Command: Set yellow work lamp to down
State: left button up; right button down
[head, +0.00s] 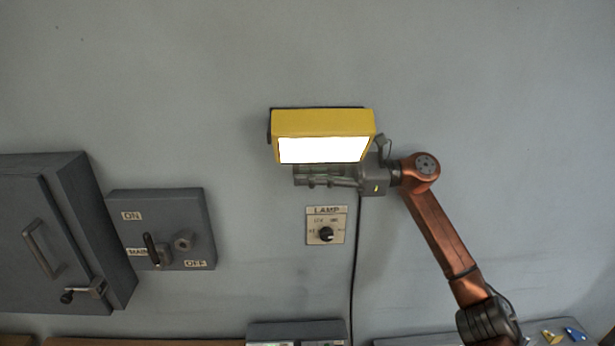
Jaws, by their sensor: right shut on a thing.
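The yellow work lamp (322,122) is mounted on the grey wall, upper middle of the head view. Its white front panel is lit and faces out and somewhat downward. My right gripper (305,177) reaches in from the right, just below the lamp. It is shut on the lamp; the lamp body hides the exact grip point. My left gripper is not in view.
A lamp switch plate (312,238) with a black knob sits below the lamp, beside a hanging cable (353,270). A grey main switch box (190,215) and a cabinet (25,200) stick out at left. Wall above the lamp is clear.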

jog(key=c, duration=2)
grip_release()
jog(key=shift+s+r, duration=0.1)
jog(key=shift+r, duration=0.1)
jog(key=shift+o, duration=0.2)
jog(key=shift+f, duration=0.1)
jog(key=d, duration=1.2)
jog(key=shift+c, duration=0.4)
